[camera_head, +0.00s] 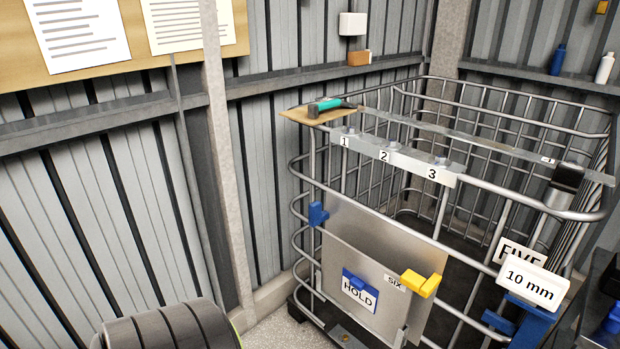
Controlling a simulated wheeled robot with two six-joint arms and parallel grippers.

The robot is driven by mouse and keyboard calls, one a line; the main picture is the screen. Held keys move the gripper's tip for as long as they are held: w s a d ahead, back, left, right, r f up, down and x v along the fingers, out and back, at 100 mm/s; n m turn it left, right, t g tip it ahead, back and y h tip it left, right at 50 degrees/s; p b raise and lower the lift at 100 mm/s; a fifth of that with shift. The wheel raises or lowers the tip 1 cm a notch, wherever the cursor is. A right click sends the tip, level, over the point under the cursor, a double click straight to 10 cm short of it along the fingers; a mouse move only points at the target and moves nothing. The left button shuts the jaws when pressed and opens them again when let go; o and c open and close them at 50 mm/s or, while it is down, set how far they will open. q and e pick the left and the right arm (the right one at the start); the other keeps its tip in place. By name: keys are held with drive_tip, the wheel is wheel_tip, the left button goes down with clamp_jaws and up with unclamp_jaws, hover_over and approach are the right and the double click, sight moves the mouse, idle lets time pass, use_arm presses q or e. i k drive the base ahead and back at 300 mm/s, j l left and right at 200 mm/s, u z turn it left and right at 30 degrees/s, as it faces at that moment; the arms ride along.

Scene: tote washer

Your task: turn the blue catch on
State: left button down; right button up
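A blue catch (318,213) sits on the left side of the tote's tube cage, at the upper left of a grey metal panel (345,240). It has a short raised part; I cannot tell from here which position it is in. A yellow catch (421,284) is at the right edge of the lower plate. A blue-and-white HOLD tag (360,291) is on that plate, with a SIX label (395,283) beside it. Neither of my grippers is in view.
The cage has a rail numbered 1 to 3 (395,157). A green-handled hammer (331,106) lies on a board at its corner. A white 10 mm block (531,283) with blue parts is at lower right. A dark ribbed object (168,329) fills the bottom left.

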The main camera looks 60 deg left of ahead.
sight(316, 216)
drive_tip(key=u, duration=1.55)
